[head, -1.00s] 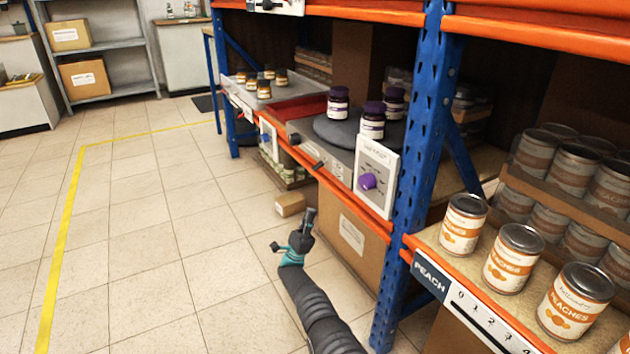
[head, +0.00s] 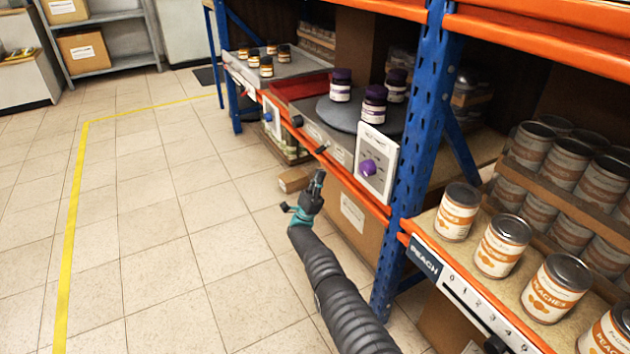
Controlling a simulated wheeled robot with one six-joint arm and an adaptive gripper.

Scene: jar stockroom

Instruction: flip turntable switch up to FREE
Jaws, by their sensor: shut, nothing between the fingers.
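The round grey turntable (head: 345,121) sits on the shelf bay with purple-lidded jars on it. A small black switch lever (head: 321,149) sticks out from the front edge below the turntable. Its labels are too small to read, and I cannot tell whether it is up or down. My gripper (head: 318,175) is shut and empty. Its tip shows just below the lever in the picture, in front of the shelf's orange front beam. A small gap shows between tip and lever; how far apart they are in depth is unclear.
A white panel with a purple knob (head: 368,167) stands right of the lever, beside a blue rack post (head: 411,150). Peach cans (head: 503,246) stand on the right shelf. A cardboard box (head: 352,212) is below the beam. The tiled floor to the left is clear.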

